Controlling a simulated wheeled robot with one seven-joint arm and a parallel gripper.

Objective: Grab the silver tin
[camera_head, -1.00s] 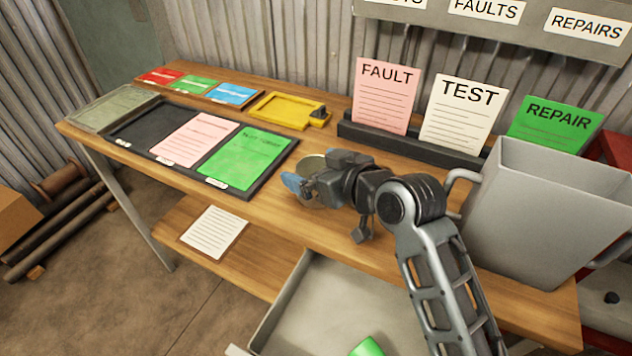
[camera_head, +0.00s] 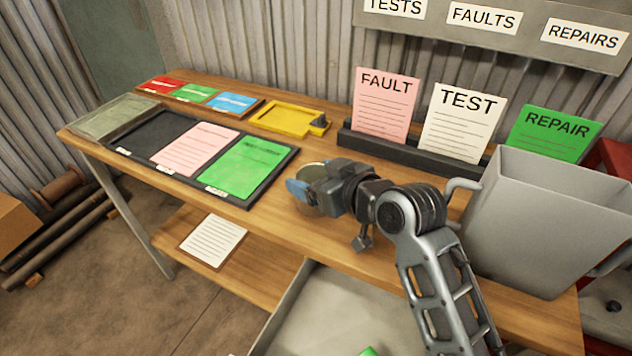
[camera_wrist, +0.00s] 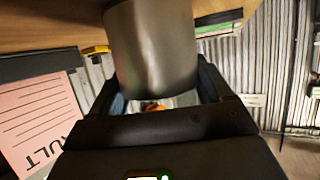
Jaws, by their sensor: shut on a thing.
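The silver tin (camera_wrist: 152,50) fills the upper middle of the wrist view, a smooth grey metal cylinder between the dark fingers of my gripper (camera_wrist: 160,98). My gripper is shut on it. In the head view my gripper (camera_head: 306,188) is over the workbench, right of the green sheet. I cannot tell whether the tin still touches the bench.
The workbench (camera_head: 330,247) bears a black tray (camera_head: 273,186) with pink and green sheets, a yellow holder (camera_head: 277,121), and a black rack (camera_head: 425,149) with FAULT, TEST and REPAIR cards. A large grey bin (camera_head: 540,225) stands right of my arm.

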